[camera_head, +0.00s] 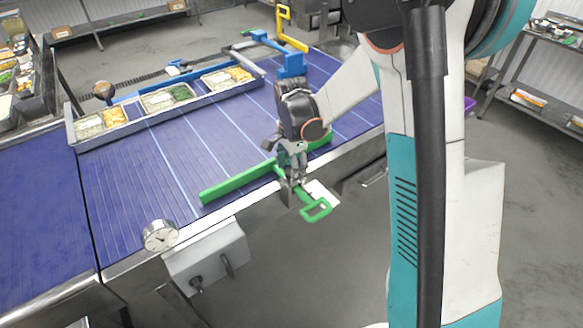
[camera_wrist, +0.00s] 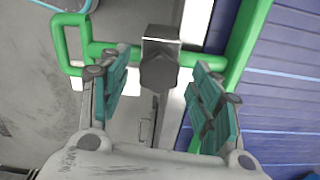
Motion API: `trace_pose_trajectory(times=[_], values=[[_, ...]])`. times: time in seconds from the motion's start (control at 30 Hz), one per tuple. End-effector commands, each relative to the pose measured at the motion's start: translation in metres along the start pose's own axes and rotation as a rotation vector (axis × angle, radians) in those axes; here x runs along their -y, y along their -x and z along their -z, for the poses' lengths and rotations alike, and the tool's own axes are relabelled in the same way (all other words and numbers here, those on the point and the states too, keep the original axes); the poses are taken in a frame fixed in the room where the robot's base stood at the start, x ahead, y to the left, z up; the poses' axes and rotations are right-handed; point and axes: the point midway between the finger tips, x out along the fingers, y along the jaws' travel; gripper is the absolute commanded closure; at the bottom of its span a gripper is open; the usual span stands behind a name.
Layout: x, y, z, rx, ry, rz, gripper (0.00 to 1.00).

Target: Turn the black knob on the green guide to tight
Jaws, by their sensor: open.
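The green guide (camera_head: 237,183) lies along the near edge of the blue conveyor, with a looped green handle (camera_head: 316,210) sticking out over the edge. In the wrist view the guide's green bar (camera_wrist: 246,42) runs down the right and its loop shows at upper left. The black knob (camera_wrist: 158,72) sits on a metal clamp block between my fingertips. My gripper (camera_wrist: 158,85) is open, one finger on each side of the knob, with gaps visible on both sides. In the head view my gripper (camera_head: 291,170) hides the knob.
A metal rack of food trays (camera_head: 168,98) lies across the conveyor. A blue guide (camera_head: 290,66) and a yellow guide (camera_head: 288,30) are farther back. A round dial (camera_head: 160,236) and a grey box (camera_head: 207,256) are at the near edge. The belt left of the green guide is clear.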

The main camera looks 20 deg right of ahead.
Motion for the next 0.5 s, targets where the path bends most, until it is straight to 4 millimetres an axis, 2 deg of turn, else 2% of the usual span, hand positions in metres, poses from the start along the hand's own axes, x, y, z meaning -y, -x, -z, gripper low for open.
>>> trace_pose_trajectory(times=[0.17, 0.5], values=[[-0.001, 0.023, 0.000, 0.000, 0.000, 0.000, 0.42], [-0.001, 0.090, 0.000, 0.000, 0.000, 0.000, 0.42]])
